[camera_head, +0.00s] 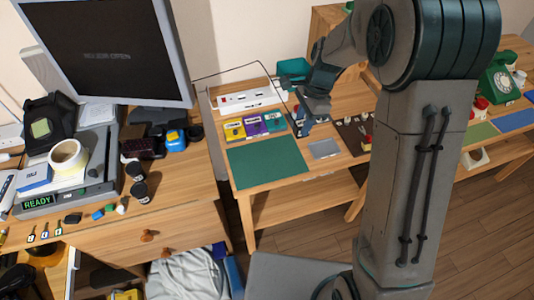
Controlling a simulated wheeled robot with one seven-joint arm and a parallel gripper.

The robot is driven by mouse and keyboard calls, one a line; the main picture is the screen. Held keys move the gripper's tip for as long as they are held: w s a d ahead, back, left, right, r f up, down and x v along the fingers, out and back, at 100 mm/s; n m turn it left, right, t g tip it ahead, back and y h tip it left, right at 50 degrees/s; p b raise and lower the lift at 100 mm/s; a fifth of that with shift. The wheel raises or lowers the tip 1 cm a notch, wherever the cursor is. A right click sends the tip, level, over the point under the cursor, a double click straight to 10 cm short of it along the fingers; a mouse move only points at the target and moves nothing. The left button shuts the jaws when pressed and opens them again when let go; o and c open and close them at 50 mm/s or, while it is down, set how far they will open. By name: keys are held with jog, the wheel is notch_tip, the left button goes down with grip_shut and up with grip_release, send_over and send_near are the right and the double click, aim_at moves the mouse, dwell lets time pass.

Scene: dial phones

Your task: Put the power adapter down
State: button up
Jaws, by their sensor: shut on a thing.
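My gripper (303,124) is at the middle of the picture, over the back right part of the wooden workbench (285,196). It is shut on the power adapter, which is small here and mostly hidden by the fingers. A thin black cable (258,63) arcs from the left behind the bench and comes down to the gripper. A white power strip (246,101) with a red switch lies at the bench's back edge, left of the gripper. I cannot tell whether the adapter touches the bench.
Yellow, purple and teal boxes (254,125) stand just left of my gripper. A green mat (266,163) lies bare in front of them. A grey pad (324,149) lies to the right. A monitor (108,50) stands on the left desk; a green dial phone (500,80) is far right.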

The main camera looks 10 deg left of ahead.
jog(key=shift+s+a+f+p, duration=0.25)
jog(key=shift+s+a+f, duration=0.15)
jog(key=shift+a+f, duration=1.25)
jog(key=shift+s+a+f+p, duration=0.25)
jog(key=shift+s+a+f, duration=0.2)
jog(key=shift+a+f, duration=1.25)
jog(key=shift+s+a+f+p, duration=0.25)
jog(key=shift+s+a+f, duration=0.15)
jog(key=shift+a+f, duration=1.25)
jog(key=o, duration=0.7)
jog(key=shift+d+f, duration=0.15)
jog(key=shift+d, duration=0.05)
jog(key=shift+o, duration=0.2)
